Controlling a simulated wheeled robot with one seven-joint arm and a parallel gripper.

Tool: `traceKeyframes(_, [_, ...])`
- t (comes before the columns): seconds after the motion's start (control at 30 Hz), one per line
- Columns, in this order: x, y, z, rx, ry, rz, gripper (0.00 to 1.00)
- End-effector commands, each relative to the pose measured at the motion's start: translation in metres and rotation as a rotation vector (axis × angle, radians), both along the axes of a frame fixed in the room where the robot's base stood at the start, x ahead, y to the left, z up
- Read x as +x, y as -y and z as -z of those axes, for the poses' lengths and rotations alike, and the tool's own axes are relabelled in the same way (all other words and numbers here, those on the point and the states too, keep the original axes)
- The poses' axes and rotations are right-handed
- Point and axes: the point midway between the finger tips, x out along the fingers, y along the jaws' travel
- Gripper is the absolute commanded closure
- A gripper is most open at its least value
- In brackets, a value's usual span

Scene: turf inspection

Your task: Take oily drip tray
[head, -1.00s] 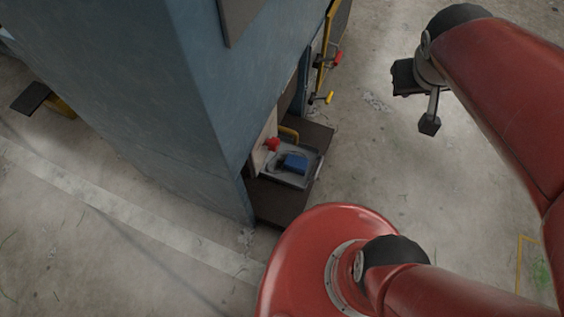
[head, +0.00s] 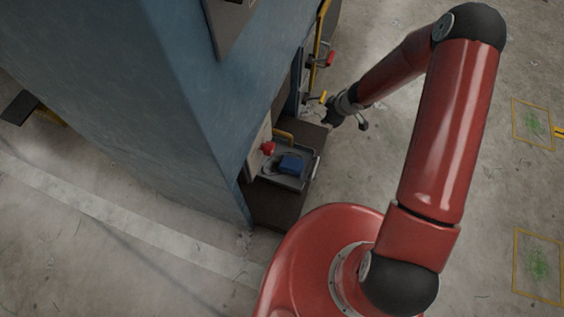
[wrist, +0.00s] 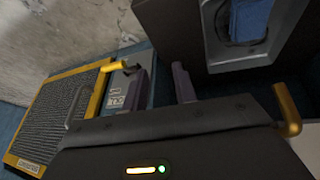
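The drip tray (head: 283,183) is a shallow grey tray on a dark shelf at the foot of the blue cabinet. A blue item (head: 292,164) lies in it, over a dark patch that may be oil. My gripper (head: 332,118) is above and beyond the tray's far right corner, apart from it. In the wrist view, the fingers of my gripper (wrist: 161,78) stand apart with nothing between them. Part of the tray (wrist: 240,66) and the blue item (wrist: 251,20) show at the upper right of that view. The tray's left end is partly hidden by the cabinet.
The tall blue cabinet (head: 190,110) stands left of the tray. A red knob (head: 267,149) and a yellow handle (head: 284,136) are close to the tray. A yellow-framed mesh panel (wrist: 55,112) is at left in the wrist view. The concrete floor at right is open.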

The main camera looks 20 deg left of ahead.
Motion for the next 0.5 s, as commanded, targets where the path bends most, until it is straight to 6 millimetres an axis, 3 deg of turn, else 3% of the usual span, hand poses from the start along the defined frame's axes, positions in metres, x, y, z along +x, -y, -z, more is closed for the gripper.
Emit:
traceKeyframes(0.03, [-0.012, -0.012, 0.024, 0.039, -0.032, -0.041, 0.72])
traceKeyframes(0.2, [-0.042, -0.044, 0.068, 0.143, -0.091, -0.147, 0.72])
traceKeyframes(0.5, [-0.059, -0.067, 0.100, 0.196, -0.119, -0.196, 0.72])
